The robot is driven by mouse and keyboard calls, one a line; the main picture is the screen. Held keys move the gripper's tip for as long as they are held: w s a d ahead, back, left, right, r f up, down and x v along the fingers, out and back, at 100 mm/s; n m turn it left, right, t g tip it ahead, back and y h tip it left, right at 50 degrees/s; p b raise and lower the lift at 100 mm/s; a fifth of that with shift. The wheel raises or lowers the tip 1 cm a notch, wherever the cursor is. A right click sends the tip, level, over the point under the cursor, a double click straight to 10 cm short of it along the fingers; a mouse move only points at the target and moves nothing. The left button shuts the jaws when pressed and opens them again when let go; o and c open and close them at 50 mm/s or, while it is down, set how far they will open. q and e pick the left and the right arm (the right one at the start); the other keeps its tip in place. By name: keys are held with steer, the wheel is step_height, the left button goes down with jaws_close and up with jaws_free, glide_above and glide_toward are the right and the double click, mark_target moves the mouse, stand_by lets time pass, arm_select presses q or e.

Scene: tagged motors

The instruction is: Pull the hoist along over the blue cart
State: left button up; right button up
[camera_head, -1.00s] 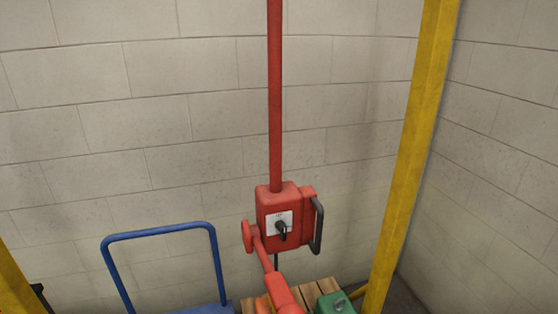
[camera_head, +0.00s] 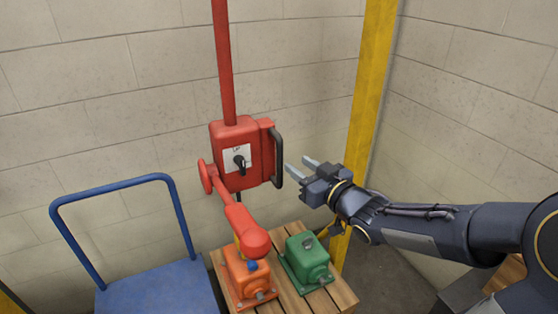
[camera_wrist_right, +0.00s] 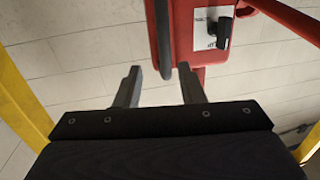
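The red hoist (camera_head: 236,158) hangs from a red pole and has a black switch on a white plate. A black handle (camera_head: 278,157) stands on its right side. A red lever arm reaches down from the hoist toward the orange motor. The blue cart (camera_head: 158,290) stands to the left, with its push bar upright. My right gripper (camera_head: 299,167) is open just right of the handle. In the right wrist view the handle (camera_wrist_right: 162,45) runs down between the open fingertips, a little beyond or level with them; no contact shows. My left gripper is not in view.
An orange motor (camera_head: 247,277) and a green motor (camera_head: 307,261) sit on a wooden pallet (camera_head: 342,297) below the hoist. A yellow post (camera_head: 368,100) stands behind my right gripper. A block wall closes the back and right.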

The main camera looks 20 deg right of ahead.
mark_target(282, 154)
steer(key=shift+y, duration=0.3)
steer(key=p+x, duration=0.1)
steer(key=x, duration=0.7)
steer(key=shift+a+r+p, duration=0.2)
steer(key=shift+a+p, duration=0.05)
steer(key=shift+p, duration=0.15)
steer(key=shift+c, duration=0.4)
jaws_close()
